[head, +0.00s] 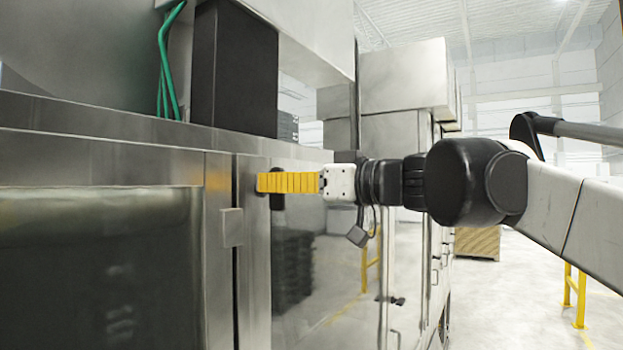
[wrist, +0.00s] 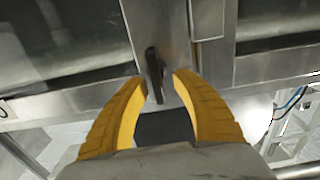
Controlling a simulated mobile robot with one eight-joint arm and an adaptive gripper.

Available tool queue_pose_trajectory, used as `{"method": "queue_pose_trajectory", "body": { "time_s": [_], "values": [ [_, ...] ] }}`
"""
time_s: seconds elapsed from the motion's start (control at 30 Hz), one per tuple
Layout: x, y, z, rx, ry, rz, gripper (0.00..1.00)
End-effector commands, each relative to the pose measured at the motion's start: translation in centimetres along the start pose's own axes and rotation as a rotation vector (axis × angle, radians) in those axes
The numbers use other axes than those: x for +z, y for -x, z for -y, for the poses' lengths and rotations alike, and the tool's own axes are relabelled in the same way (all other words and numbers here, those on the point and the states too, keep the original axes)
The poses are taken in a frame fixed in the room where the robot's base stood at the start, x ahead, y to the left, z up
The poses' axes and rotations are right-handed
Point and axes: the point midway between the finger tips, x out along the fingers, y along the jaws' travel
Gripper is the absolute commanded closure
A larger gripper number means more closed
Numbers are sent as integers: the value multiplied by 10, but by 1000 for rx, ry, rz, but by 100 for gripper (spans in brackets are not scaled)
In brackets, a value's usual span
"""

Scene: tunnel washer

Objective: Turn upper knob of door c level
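A black knob (wrist: 154,70) sits on a steel door strip and shows in the wrist view between and just beyond my fingertips. Its handle looks close to upright in that view, slightly tilted. My gripper (wrist: 159,84) has two yellow fingers spread apart, one on each side of the knob's near end, with gaps showing. In the head view my gripper (head: 262,183) reaches left to the steel door front, and its fingers cover most of the knob. A small dark part of the knob (head: 277,202) shows below the fingers. Which door is door c cannot be told.
A steel door with a dark window (head: 100,270) fills the left of the head view. A square latch plate (head: 232,227) is beside the knob. Black handles (head: 398,300) show farther along. Open floor (head: 490,305) lies to the right, with a yellow rail (head: 574,295).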

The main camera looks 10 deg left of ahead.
Motion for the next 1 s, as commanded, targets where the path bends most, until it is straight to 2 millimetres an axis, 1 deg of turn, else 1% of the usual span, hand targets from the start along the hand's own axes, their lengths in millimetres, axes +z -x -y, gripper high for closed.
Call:
{"method": "queue_pose_trajectory", "body": {
  "time_s": [0.23,0.27,0.3,0.33,0.37,0.77,1.0],
  "values": [
    [0,-1,0,0,0,0,68],
    [0,-1,0,0,0,0,72],
    [0,-1,0,0,0,0,84],
    [0,-1,0,0,0,0,93],
    [0,-1,0,0,0,0,100],
    [0,-1,0,0,-15,0,100],
    [0,-1,-2,0,-112,-1,100]
  ]
}}
